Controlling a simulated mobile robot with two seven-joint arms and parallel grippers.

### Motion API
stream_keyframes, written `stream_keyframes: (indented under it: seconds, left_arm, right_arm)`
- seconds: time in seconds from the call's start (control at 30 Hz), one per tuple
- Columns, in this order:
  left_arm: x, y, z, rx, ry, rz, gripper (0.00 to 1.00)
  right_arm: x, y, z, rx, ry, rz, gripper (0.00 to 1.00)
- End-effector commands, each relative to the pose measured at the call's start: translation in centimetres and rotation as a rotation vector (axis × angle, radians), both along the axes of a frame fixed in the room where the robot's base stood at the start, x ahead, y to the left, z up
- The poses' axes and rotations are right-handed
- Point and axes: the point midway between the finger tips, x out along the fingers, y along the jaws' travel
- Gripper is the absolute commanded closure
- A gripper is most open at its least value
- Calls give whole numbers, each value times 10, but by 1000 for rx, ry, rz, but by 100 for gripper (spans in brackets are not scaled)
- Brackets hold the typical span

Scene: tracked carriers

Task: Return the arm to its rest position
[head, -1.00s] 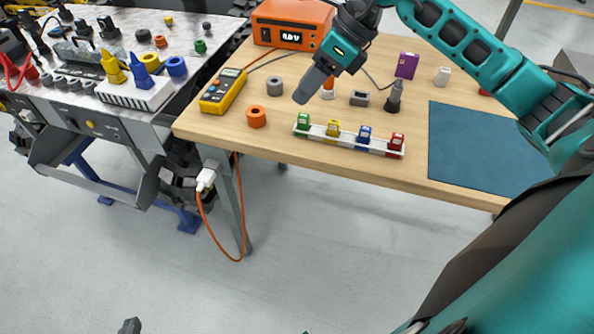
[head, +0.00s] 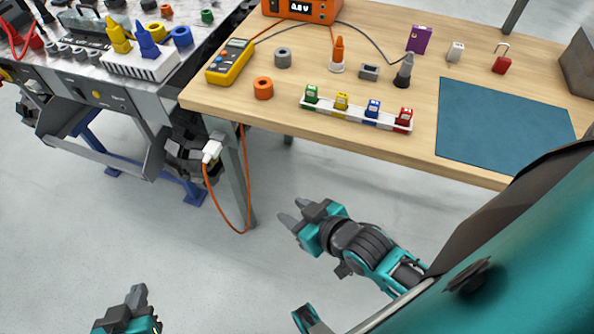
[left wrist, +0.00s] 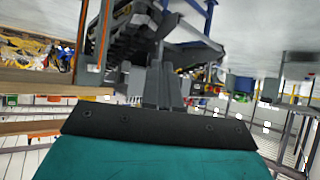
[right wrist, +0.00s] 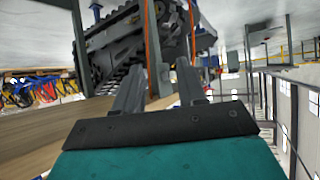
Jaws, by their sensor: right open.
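My right gripper (head: 292,211) hangs over the floor in front of the wooden table, in the middle of the head view. Its two fingers stand apart with nothing between them; the right wrist view also shows the open gap (right wrist: 160,88). The arm is folded back towards my body, clear of the table. My left gripper (head: 136,293) is low at the left of the head view, over the floor. In the left wrist view its fingers (left wrist: 166,82) are together, with nothing seen between them.
The wooden table (head: 300,140) bears a white rack (head: 357,118) with several coloured pieces, a yellow multimeter (head: 230,62), a blue mat (head: 505,122) and small parts. An orange cable (head: 210,190) hangs off its left end. A tracked carrier (head: 130,100) stands left. Floor between is free.

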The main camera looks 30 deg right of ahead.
Motion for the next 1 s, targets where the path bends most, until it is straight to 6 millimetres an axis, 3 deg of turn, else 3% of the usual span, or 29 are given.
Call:
stream_keyframes:
  seconds: [0.33, 0.6, 1.0]
  left_arm:
    - [0, 0, 3, 0, 0, 0, 100]
    - [-1, 5, 38, 11, -14, 8, 100]
    - [-9, 13, 23, 23, 7, 21, 100]
  right_arm:
    - [-3, 0, 0, 8, 15, -5, 60]
    - [-8, -9, 29, -11, 16, -17, 60]
    - [-8, -11, 25, -14, 11, -20, 60]
